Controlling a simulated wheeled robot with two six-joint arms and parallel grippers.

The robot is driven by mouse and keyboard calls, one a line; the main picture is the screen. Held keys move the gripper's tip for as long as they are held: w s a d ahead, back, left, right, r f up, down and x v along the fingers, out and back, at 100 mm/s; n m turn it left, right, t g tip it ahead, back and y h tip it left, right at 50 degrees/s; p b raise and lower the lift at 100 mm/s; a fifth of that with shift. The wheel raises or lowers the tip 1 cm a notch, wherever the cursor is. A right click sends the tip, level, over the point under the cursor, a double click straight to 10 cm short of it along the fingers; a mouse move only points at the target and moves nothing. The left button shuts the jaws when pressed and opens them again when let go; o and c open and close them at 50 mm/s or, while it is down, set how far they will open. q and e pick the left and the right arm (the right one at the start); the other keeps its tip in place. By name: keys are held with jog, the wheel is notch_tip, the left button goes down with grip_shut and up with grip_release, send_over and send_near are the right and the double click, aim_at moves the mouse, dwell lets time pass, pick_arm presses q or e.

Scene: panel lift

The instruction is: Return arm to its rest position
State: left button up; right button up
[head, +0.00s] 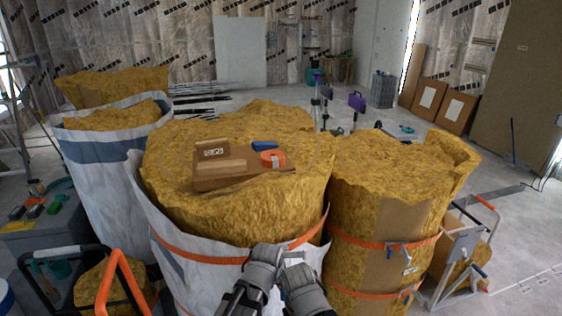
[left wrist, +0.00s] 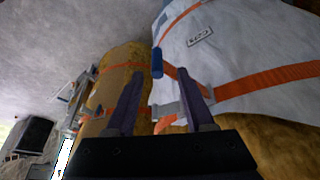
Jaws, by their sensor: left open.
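My left gripper (head: 281,257) is low in the middle of the head view, in front of the large wrapped insulation roll (head: 235,222). In the left wrist view its two dark fingers (left wrist: 160,92) stand apart with nothing held between them. Beyond the fingers are the white-wrapped roll (left wrist: 240,65) with orange straps and a tan strapped roll (left wrist: 110,75). I cannot tell whether the fingers touch the wrapping. My right gripper does not show in either view.
A tool-topped grey box (head: 40,235) and orange-and-black handles (head: 118,275) are at left. Open floor lies at far right.

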pick_arm(q)
jog(key=s+a+f+n+g+y, duration=0.15)
jog(key=s+a, duration=0.25)
jog(key=a, duration=0.4)
jog(key=s+a+n+g, duration=0.2)
jog(key=s+a, duration=0.3)
jog(key=a, duration=0.4)
jog(key=s+d+m, duration=0.3)
jog(key=s+d, duration=0.2)
jog(key=d, duration=0.6)
jog(key=shift+s+d+m+g+y, duration=0.15)
jog(key=shift+s+m+g+y, duration=0.05)
jog(key=shift+m+g+y, duration=0.2)
dwell(0.7)
